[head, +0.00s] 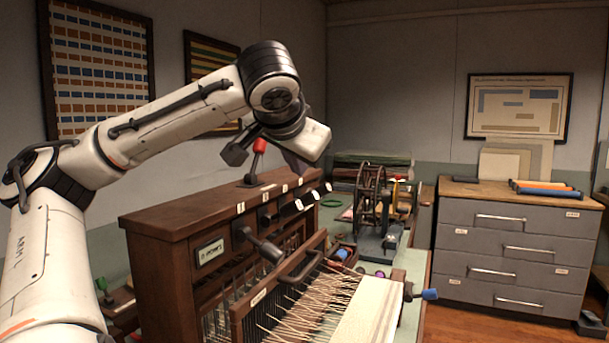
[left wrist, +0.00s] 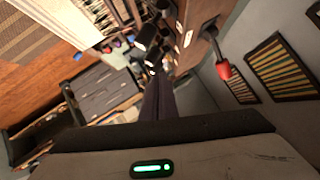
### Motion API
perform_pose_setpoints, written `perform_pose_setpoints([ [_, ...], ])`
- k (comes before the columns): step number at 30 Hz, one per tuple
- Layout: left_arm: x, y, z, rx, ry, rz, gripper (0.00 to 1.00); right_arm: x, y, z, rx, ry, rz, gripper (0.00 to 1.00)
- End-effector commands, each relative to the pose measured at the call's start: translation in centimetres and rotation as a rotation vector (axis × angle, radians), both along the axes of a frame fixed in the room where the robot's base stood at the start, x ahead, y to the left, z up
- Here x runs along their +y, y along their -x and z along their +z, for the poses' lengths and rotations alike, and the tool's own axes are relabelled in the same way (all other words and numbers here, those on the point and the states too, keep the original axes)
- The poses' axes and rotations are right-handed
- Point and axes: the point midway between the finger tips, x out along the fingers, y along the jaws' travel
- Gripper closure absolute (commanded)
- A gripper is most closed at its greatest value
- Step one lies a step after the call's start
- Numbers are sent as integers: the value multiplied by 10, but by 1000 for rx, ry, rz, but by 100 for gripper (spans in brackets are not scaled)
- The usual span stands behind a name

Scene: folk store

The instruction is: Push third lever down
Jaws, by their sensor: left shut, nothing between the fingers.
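The wooden loom (head: 165,220) has a row of levers along its top beam, with small white labels. A dark lever (head: 262,246) at the near left end slants forward and down. A red-knobbed lever (head: 259,147) stands upright on the beam; its red knob also shows in the left wrist view (left wrist: 223,70). I cannot tell which is the third. My left gripper (head: 302,174) is shut and empty, above the beam's right part. In the left wrist view its fingers (left wrist: 158,82) point toward two black lever ends (left wrist: 146,37).
Warp threads and a white cloth (head: 368,318) lie in front of the loom. A spinning wheel (head: 370,200) stands on the table beyond. A grey drawer cabinet (head: 510,245) is at the right, with wooden floor between. Framed textiles (head: 98,65) hang on the wall.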

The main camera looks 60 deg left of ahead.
Motion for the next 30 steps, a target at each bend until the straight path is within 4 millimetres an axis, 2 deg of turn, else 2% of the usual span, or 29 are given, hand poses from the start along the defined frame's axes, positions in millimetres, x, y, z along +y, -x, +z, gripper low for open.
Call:
perform_pose_setpoints([
  [16, 1, -1, -1, 1, 1, 0, 100, 0, -1, 2, -2, 0, 1, 69],
  [30, 41, -45, -43, 2, 2, 1, 100, 0, -1, 7, -4, 0, 0, 69],
])
